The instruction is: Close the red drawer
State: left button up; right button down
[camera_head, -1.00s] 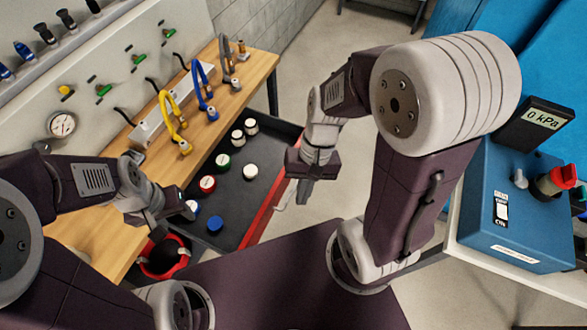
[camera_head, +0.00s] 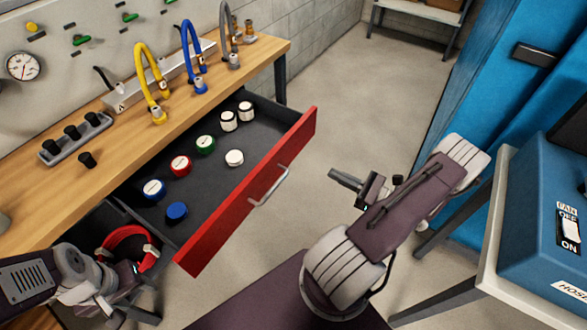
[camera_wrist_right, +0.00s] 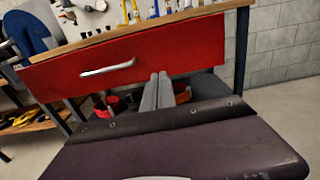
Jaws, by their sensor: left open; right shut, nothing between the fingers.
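The red drawer (camera_head: 230,222) stands open under the wooden workbench, pulled out over the floor. Its metal handle (camera_head: 269,187) is on the front panel. Inside are several round jars with white, green, red and blue lids. My right gripper (camera_head: 346,181) is shut and empty, to the right of the drawer front and apart from it, pointing towards it. In the right wrist view the red front (camera_wrist_right: 190,52) and handle (camera_wrist_right: 107,67) show beyond my shut fingers (camera_wrist_right: 157,92). My left gripper (camera_head: 138,288) is open at the lower left, below the drawer's left end.
A blue machine (camera_head: 535,220) sits on a stand at the right. The floor between is clear.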

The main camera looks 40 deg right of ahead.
aim_at(291, 152)
jog(key=shift+r, duration=0.1)
jog(key=x, duration=1.2)
jog(key=shift+w, duration=0.15)
jog(key=shift+w+a+b, duration=0.2)
jog(key=shift+w+b, duration=0.1)
jog(key=shift+w, duration=0.35)
